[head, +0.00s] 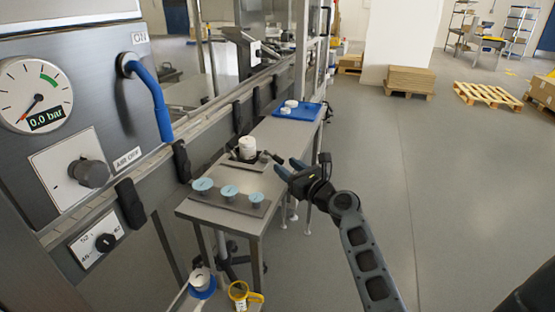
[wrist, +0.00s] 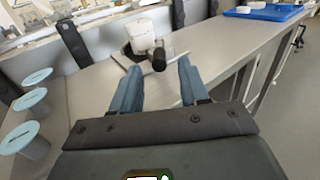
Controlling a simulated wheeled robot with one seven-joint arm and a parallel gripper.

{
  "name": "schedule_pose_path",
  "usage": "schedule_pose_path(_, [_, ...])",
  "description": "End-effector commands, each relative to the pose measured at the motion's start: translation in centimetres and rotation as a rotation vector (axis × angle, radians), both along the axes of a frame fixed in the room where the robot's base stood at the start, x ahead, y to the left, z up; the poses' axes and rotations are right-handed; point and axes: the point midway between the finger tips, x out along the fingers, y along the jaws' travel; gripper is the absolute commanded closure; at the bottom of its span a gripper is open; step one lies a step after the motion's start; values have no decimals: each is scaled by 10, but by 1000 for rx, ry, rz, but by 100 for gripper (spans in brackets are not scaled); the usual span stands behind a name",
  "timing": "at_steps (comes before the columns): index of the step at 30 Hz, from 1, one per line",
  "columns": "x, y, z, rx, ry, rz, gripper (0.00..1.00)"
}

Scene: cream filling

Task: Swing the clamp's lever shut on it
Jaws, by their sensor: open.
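A white cylindrical part (head: 248,146) stands upright in a small dark clamp (head: 236,155) on the steel side table. The part also shows near the top of the wrist view (wrist: 139,36). The clamp's lever ends in a black grip (wrist: 159,61), which sticks out toward my gripper. My gripper (head: 285,166) is open, with its blue fingers on either side of the line to the grip. In the wrist view the grip lies just past and between the fingertips (wrist: 159,70); I cannot tell if either finger touches it. The clamp's far side is hidden.
A grey rack with several light-blue-topped pieces (head: 229,192) stands at the table's near end. A blue tray (head: 297,111) with white pieces lies at the far end. The machine (head: 100,120) borders the table on the left. Open floor (head: 440,180) lies to the right.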

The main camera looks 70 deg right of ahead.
Motion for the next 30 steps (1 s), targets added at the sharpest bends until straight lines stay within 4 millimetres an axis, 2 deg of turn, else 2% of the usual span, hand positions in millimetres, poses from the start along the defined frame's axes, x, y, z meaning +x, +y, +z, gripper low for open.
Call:
schedule_pose_path(3, [17, -10, 1, -1, -2, 0, 56])
schedule_pose_path(9, [35, -21, 0, 0, 0, -1, 56])
schedule_pose_path(20, [39, -23, 0, -1, 1, 0, 56])
schedule_pose_path(30, [39, -23, 0, -1, 1, 0, 88])
